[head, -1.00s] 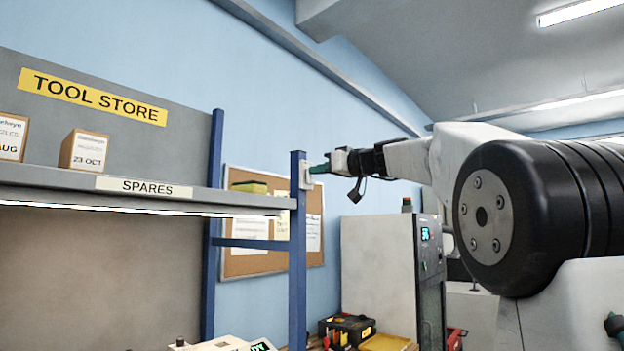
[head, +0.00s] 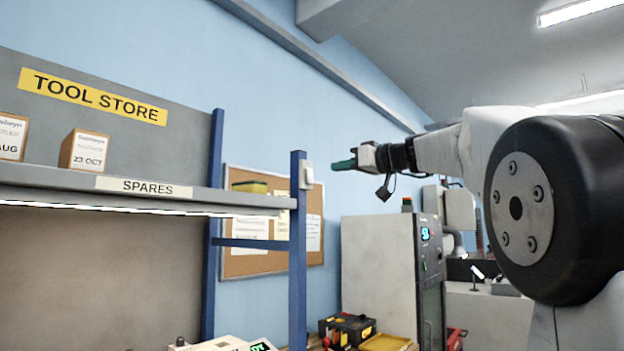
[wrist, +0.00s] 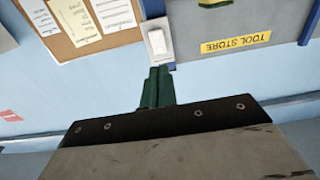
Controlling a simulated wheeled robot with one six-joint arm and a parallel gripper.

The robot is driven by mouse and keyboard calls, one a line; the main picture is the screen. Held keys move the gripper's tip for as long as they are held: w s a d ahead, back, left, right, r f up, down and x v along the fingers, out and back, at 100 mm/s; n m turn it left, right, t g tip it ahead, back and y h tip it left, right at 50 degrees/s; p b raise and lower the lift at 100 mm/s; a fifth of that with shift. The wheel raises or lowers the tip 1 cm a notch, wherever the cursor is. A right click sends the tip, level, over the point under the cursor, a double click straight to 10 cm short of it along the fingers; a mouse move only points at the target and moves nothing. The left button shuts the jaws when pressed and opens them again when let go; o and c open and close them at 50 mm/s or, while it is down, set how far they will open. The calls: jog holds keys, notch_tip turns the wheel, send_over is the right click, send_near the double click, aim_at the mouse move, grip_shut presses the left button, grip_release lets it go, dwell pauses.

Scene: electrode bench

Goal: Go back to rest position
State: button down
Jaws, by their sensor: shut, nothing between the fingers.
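My gripper (head: 344,165) is in the upper middle of the head view, with green fingers pointing left. It is raised in the air in front of the blue wall, above the grey cabinet. The white wall switch (head: 307,175) on the blue post is to its left, with a gap between them. In the wrist view the green fingers (wrist: 158,87) lie close together and hold nothing. The white switch (wrist: 157,43) shows beyond their tips.
The tool store shelf (head: 130,188) with small boxes is at left. A cork board (head: 245,262) hangs on the wall. A grey cabinet (head: 378,270) with a lit display stands below my gripper. A black and red toolbox (head: 346,329) is at the bottom.

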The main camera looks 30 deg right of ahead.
jog(key=shift+s+d, duration=0.15)
jog(key=shift+s, duration=0.3)
notch_tip(320, 180, down, 13)
jog(key=m+g+h, duration=0.1)
jog(key=m+g, duration=0.3)
jog(key=m, duration=0.1)
jog(key=s+a+f+m+g+h, duration=0.1)
jog(key=s+a+f+g, duration=0.25)
jog(key=f, duration=0.45)
jog(key=s+a+f+m+g, duration=0.1)
jog(key=s+a+f+g, duration=0.1)
jog(key=s+a+f, duration=0.4)
jog(key=s+a+f+n+g+h, duration=0.1)
jog(key=s+a+f, duration=0.4)
jog(key=s+f, duration=0.6)
jog(key=s+a+f+n+g+h, duration=0.2)
jog(key=s+a+f+g, duration=0.3)
jog(key=s+f, duration=0.6)
jog(key=shift+s+a+f+h, duration=0.2)
jog(key=shift+s+f+h, duration=0.05)
jog(key=shift+s+h, duration=0.35)
jog(key=shift+a, duration=0.1)
